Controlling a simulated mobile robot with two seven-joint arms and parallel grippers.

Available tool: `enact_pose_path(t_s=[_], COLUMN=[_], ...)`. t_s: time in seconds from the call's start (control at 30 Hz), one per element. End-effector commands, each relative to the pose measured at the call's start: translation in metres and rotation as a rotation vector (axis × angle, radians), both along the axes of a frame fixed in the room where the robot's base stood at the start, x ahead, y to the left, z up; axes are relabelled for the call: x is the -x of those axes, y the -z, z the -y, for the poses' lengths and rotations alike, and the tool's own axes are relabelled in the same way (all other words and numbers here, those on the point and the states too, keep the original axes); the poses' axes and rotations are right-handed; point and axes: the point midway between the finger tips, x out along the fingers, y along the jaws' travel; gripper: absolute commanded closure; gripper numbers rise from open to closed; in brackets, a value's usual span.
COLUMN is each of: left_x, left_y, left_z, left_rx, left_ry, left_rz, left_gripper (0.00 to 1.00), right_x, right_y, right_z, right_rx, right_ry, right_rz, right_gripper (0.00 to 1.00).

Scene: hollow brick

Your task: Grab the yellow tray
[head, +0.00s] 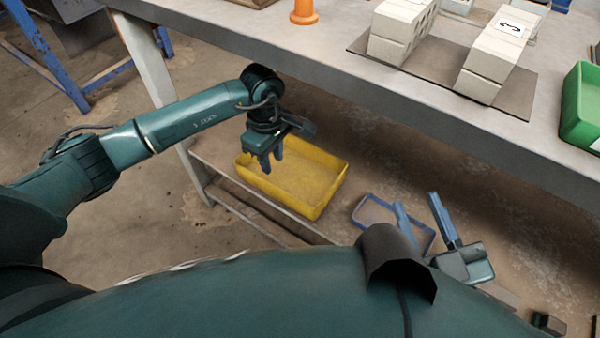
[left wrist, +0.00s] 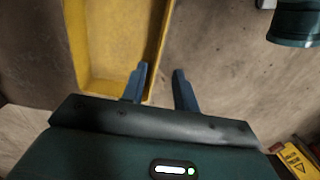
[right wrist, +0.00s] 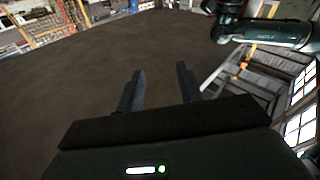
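The yellow tray (head: 312,172) sits on the lower shelf under the workbench. It looks empty. My left gripper (head: 272,163) points down over its far-left side in the head view, open with nothing between its fingers. In the left wrist view, the tray (left wrist: 115,38) fills the upper left, and one side wall runs down towards the gap between the open fingers (left wrist: 160,69). I cannot tell whether they touch it. My right gripper (head: 415,199) is open and empty to the right of the tray; the right wrist view shows its fingers (right wrist: 160,70) apart.
A blue-rimmed tray (head: 372,212) lies right of the yellow tray, partly behind my right gripper. The workbench (head: 330,65) overhangs the shelf and carries pale bricks (head: 492,58), an orange object (head: 303,12) and a green bin (head: 580,110). Open floor (head: 150,205) lies left.

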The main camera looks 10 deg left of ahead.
Motion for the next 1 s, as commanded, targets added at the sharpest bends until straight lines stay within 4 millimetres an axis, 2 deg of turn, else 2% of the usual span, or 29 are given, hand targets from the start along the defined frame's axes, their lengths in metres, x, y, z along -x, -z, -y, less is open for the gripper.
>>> enact_pose_path(t_s=[0.3,0.43,0.67,0.87,1.0], left_x=[0.000,-0.001,-0.001,-0.003,-0.003], left_y=[0.058,0.073,0.085,0.116,0.130], left_z=[-0.004,-0.004,-0.005,-0.010,-0.010], left_rx=[-0.018,-0.017,-0.015,-0.014,-0.015], left_ry=[0.004,0.004,0.004,0.002,0.004], left_rz=[-0.001,0.001,0.001,0.001,0.001], left_gripper=[0.70,0.70,0.70,0.70,0.70], right_x=[-0.001,-0.001,-0.002,-0.001,-0.001], right_y=[0.003,0.001,0.003,0.011,0.006], right_z=[-0.003,-0.004,-0.005,-0.007,-0.008], right_rx=[-0.050,-0.068,-0.082,-0.121,-0.144], right_ry=[-0.018,-0.025,-0.030,-0.042,-0.053], right_rz=[0.006,0.008,0.006,-0.001,0.000], right_gripper=[0.64,0.64,0.64,0.64,0.64])
